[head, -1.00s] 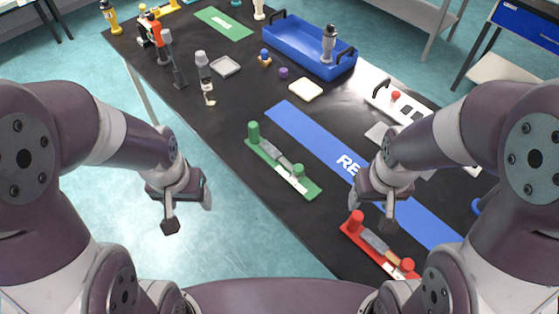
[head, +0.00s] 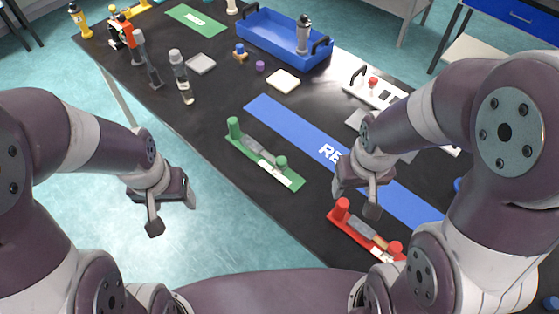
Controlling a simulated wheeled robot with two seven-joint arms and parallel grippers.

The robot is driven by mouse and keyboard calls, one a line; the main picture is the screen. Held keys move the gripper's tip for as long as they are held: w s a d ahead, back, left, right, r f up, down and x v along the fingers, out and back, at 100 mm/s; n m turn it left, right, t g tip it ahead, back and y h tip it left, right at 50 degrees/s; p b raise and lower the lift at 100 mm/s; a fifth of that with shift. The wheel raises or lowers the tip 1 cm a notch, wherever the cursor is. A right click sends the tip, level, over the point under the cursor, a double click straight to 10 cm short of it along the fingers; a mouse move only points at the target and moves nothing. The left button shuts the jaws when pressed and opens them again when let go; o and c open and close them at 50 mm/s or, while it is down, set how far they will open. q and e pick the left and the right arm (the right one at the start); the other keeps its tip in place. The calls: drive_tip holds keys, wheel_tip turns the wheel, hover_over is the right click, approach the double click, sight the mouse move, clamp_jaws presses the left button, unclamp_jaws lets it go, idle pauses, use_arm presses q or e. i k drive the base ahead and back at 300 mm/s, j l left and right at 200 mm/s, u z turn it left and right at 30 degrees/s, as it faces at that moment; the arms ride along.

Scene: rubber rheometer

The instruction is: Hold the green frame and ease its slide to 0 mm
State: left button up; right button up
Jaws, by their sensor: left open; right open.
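The green frame (head: 241,142) lies on the black table near its front edge. It has a tall green post at its far left end, a shorter green knob at its near right end, a grey slide (head: 258,151) between them and a white scale strip on its base. The scale reading is too small to tell. My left gripper (head: 172,212) is open and empty, off the table edge to the left of the frame. My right gripper (head: 357,203) is open and empty, to the right of the green frame and above the red frame and blue strip. Neither touches the green frame.
A similar red frame (head: 346,224) lies at the near right. A blue strip (head: 277,117) crosses the table behind the green frame. A blue bin (head: 268,43), bottles, a white panel (head: 382,92) and small pads stand farther back.

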sight(281, 165)
drive_tip(key=i+j, duration=0.55)
drive_tip(key=j, duration=0.25)
drive_tip(key=i+j, duration=0.3)
drive_tip(key=j+z, duration=0.1)
drive_tip(key=z, duration=0.3)
drive_tip(key=i+j+z, duration=0.1)
drive_tip(key=z, duration=0.25)
drive_tip(key=j+z, duration=0.15)
drive_tip(key=z, duration=0.25)
drive_tip(key=j+z, duration=0.15)
drive_tip(key=z, duration=0.2)
